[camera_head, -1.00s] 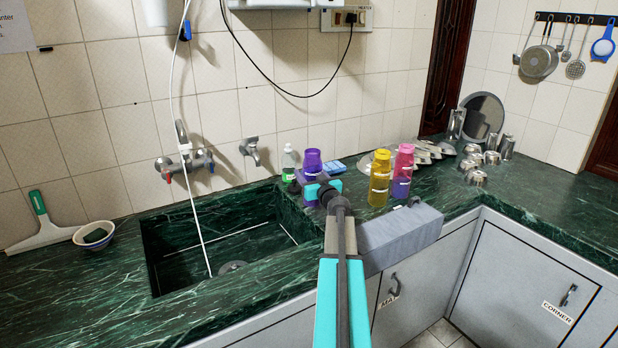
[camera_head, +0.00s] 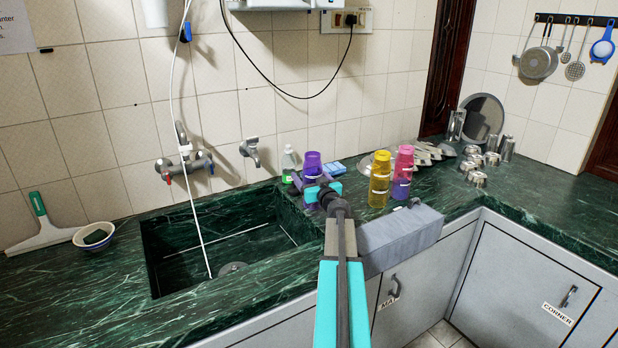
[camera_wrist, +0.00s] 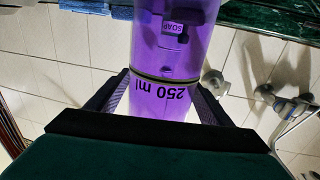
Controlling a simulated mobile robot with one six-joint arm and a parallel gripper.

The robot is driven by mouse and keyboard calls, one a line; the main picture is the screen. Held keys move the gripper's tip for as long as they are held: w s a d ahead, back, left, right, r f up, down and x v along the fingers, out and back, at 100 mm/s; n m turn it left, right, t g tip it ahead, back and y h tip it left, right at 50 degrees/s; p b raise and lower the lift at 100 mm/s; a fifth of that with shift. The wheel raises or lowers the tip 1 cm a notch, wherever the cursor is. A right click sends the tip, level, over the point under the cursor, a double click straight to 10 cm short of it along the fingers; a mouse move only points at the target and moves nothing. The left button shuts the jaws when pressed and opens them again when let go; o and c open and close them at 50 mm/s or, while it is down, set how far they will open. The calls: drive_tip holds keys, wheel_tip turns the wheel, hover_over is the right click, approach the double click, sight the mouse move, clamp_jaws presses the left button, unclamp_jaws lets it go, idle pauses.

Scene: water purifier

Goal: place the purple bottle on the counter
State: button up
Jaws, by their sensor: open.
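The purple bottle (camera_head: 312,162) is upright on the right side of the sink, with its lower part partly hidden by my wrist. It fills the middle of the wrist view (camera_wrist: 172,45), upside down there, with "250 ml" on its side. My gripper (camera_wrist: 165,84) is open, with one finger on each side of the bottle. The bottle's base seems to be at the green counter (camera_head: 270,309), but I cannot see the contact clearly.
A sink (camera_head: 165,255) lies to the left. A yellow bottle (camera_head: 380,182) and a pink-purple bottle (camera_head: 402,175) stand close on the right. A blue sponge-like item (camera_head: 336,167) lies behind.

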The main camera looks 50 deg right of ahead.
drive_tip(key=shift+r, duration=0.1)
drive_tip(key=v, duration=1.2)
idle(1.0)
